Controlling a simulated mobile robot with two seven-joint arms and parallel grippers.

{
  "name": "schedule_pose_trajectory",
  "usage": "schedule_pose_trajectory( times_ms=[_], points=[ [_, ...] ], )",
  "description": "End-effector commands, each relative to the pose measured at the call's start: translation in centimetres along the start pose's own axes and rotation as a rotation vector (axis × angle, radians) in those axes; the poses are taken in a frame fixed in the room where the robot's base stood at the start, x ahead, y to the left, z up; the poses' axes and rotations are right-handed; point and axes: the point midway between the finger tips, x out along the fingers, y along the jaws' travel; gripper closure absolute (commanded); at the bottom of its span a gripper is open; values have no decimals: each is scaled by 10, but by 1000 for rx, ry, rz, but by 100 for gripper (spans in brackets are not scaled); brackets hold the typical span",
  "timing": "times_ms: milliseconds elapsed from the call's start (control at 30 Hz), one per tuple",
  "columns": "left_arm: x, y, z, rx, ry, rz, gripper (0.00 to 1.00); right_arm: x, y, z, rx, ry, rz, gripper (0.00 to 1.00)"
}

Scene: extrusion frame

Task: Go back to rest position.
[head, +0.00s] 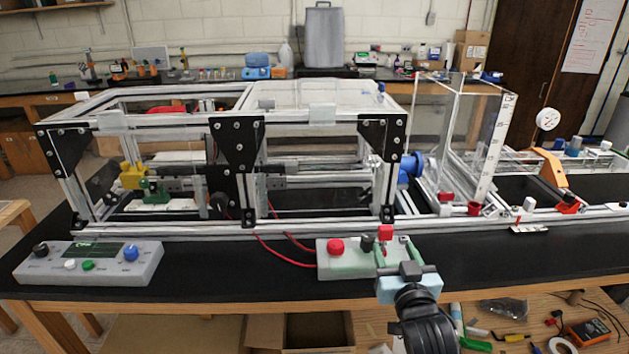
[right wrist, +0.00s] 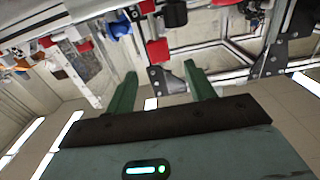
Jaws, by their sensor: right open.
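My right gripper (head: 394,252) is at the right of centre in the head view, with its arm coming up from the bottom edge. Its two green fingers are apart with nothing between them. In the right wrist view the gripper (right wrist: 160,80) also shows open and empty. In the head view it overlaps the right part of a pale control box (head: 345,262) with red and black knobs; I cannot tell whether it touches the box. My left gripper is not in view.
An aluminium extrusion frame (head: 250,224) with black corner plates stands along the black bench (head: 215,262). A grey control box (head: 90,268) sits at the front left. A clear tank (head: 470,135) stands at the right. Red cables (head: 280,255) run to the pale box.

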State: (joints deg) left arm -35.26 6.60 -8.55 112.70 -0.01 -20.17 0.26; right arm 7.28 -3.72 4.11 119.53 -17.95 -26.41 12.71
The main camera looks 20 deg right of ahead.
Motion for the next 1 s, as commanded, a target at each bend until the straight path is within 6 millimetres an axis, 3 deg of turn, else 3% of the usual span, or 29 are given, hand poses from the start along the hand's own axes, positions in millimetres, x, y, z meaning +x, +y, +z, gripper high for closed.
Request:
schedule_pose_trajectory(
  times_ms=[133,267,367,500,700,833,1000],
  points=[
    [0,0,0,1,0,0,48,-7,-3,18,-12,-34,-16,46],
    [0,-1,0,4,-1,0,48,-34,-11,70,-45,-135,-69,46],
    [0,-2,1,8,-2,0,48,-69,-18,123,-76,-243,-127,46],
    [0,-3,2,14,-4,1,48,-131,-25,192,-108,-398,-209,46],
    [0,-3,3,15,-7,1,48,-230,-30,266,-129,-604,-314,46],
    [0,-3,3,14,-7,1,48,-281,-30,292,-132,-698,-361,46],
    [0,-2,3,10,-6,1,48,-315,-30,306,-130,-758,-390,46]
  ],
)
